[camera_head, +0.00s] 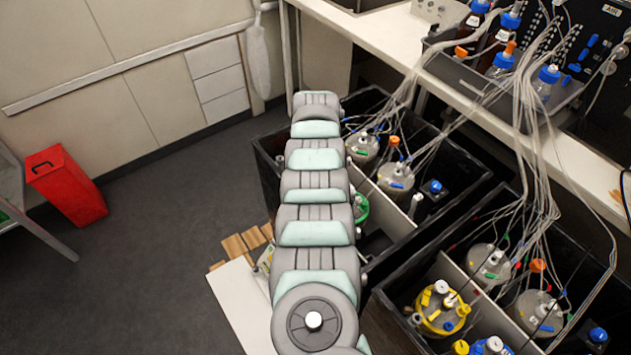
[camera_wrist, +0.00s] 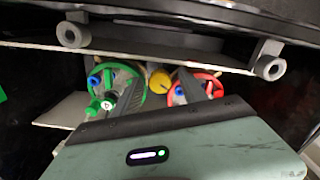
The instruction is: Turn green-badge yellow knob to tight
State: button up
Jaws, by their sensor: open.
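In the wrist view a small round yellow knob (camera_wrist: 160,80) shows between the two fingertips of my gripper (camera_wrist: 161,76). The fingers are dark and apart, with nothing held. Whether they touch the knob I cannot tell. A vessel lid with a green ring (camera_wrist: 104,70) is left of the knob, and one with a red ring (camera_wrist: 213,78) is right of it. No green badge can be made out beside the knob. In the head view my arm hides my gripper and the knob. Part of a green-ringed vessel (camera_head: 361,208) shows beside the arm.
A black crate (camera_head: 455,150) holds several vessels with tubes. A nearer crate (camera_head: 382,300) holds more, including a yellow-ringed vessel (camera_head: 441,309). Tube bundles (camera_head: 530,130) hang from the bench (camera_head: 385,38). Pale bars (camera_wrist: 140,53) cross the wrist view beyond the lids.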

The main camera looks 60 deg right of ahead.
jog(key=shift+r, duration=0.15)
notch_tip(320, 180, up, 10)
jog(key=p, duration=0.2)
jog(key=shift+r, duration=0.25)
jog(key=shift+r, duration=0.1)
dwell(0.3)
